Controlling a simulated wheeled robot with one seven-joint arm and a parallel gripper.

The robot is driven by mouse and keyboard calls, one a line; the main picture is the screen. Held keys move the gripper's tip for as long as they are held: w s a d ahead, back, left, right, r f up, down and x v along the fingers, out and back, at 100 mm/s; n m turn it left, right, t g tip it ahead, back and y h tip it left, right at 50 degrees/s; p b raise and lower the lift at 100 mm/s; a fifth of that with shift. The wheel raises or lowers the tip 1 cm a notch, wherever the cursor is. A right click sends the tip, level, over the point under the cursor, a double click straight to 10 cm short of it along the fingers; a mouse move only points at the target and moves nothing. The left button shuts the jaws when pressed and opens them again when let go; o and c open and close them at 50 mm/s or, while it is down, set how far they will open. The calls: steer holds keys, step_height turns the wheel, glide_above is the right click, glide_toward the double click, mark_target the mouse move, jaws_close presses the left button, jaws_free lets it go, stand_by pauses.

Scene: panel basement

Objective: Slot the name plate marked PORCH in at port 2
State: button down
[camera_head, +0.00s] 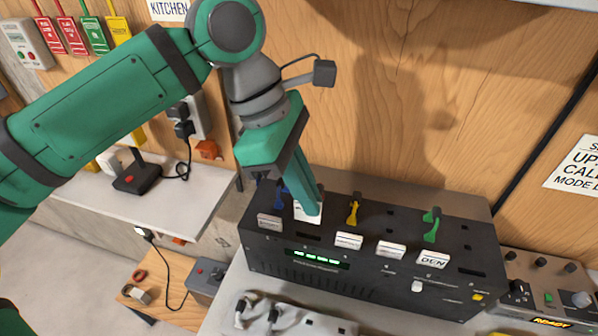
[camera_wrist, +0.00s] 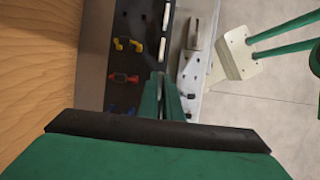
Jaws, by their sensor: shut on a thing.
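My gripper (camera_head: 312,208) is shut on a small white name plate (camera_head: 299,211), mostly hidden by the green fingers. Its marking cannot be read. It is over the left part of the dark panel unit (camera_head: 330,279), close to its top; I cannot tell whether it touches. A dark empty slot (camera_head: 307,236) shows just in front of the fingers. White plates stand in the front row: one at left (camera_head: 269,221), two in the middle (camera_head: 348,240) (camera_head: 391,249), and one reading DEN (camera_head: 433,260). In the wrist view my gripper (camera_wrist: 168,80) points along this row. Port numbers are not readable.
Another dark slot (camera_head: 472,272) is at the right end. A wood wall stands close behind. A white shelf with a black device (camera_head: 137,178) is at left; a control box (camera_head: 545,295) is at right.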

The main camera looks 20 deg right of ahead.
mark_target(309, 220)
steer(key=shift+w, duration=0.1)
steer(key=shift+f, duration=2.05)
steer(key=shift+s+d+f, duration=0.1)
steer(key=shift+s+d, duration=0.05)
steer(key=shift+s, duration=0.05)
steer(key=shift+w+f, duration=0.1)
steer(key=shift+f, duration=1.05)
stand_by(3.0)
steer(key=c, duration=1.5)
jaws_free()
steer(key=shift+o, duration=0.2)
steer(key=shift+r, duration=0.1)
